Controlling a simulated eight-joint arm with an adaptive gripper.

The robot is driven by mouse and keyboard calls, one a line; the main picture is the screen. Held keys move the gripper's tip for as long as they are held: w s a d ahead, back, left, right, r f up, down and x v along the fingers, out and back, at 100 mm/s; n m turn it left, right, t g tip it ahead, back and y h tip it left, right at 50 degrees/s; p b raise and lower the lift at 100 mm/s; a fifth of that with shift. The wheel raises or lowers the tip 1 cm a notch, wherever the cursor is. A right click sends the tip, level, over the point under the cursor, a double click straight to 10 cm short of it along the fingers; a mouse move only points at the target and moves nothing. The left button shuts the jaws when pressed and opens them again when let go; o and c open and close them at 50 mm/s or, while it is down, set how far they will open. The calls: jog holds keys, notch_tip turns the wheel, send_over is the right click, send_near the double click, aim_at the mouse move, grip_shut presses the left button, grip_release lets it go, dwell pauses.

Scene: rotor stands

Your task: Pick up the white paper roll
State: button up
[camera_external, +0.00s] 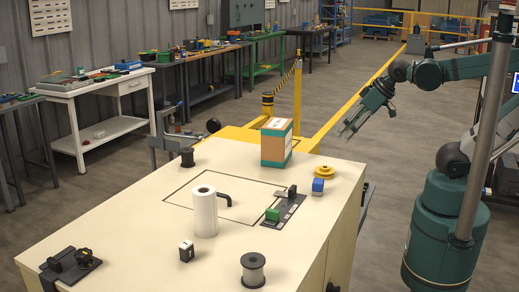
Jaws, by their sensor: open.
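My gripper (350,131) is open and empty, in the air beyond the table's back right edge. It is well apart from the roll, above and to the right of it. Its fingers point down and to the left. Nothing hides the roll.
A brown and teal box (276,143) stands at the back of the table, between roll and gripper.

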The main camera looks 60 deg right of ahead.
jog(key=w+a+r+n+g+p, duration=0.1)
jog(key=w+a+r+n+p, duration=0.25)
jog(key=w+a, duration=0.45)
jog(key=w+a+r+n+g+y+p, duration=0.1)
jog(key=w+a+r+n+g+p, duration=0.3)
jog(key=a, duration=0.6)
jog(key=w+a+r+n+t+p, duration=0.1)
jog(key=w+a+r+n+p, duration=0.1)
jog(key=w+a+r, duration=0.5)
jog(key=n+g+p, duration=0.2)
jog(key=n+p, duration=0.4)
jog(key=p, duration=0.1)
send_near(204, 190)
jog(key=w+d+f, duration=0.3)
jog(key=d, duration=0.5)
jog(key=a+f, duration=0.1)
jog(key=a, duration=0.2)
jog(key=s+a+f+n+p, duration=0.1)
jog(key=a, duration=0.1)
jog(key=s+a+f+n+g+h, duration=0.1)
jog(key=a, duration=0.2)
jog(key=shift+a+f+n+p, duration=0.2)
jog(key=shift+a+n+p, duration=0.05)
jog(key=shift+a+p, duration=0.15)
jog(key=shift+s+a+f, duration=0.15)
jog(key=shift+f, duration=0.1)
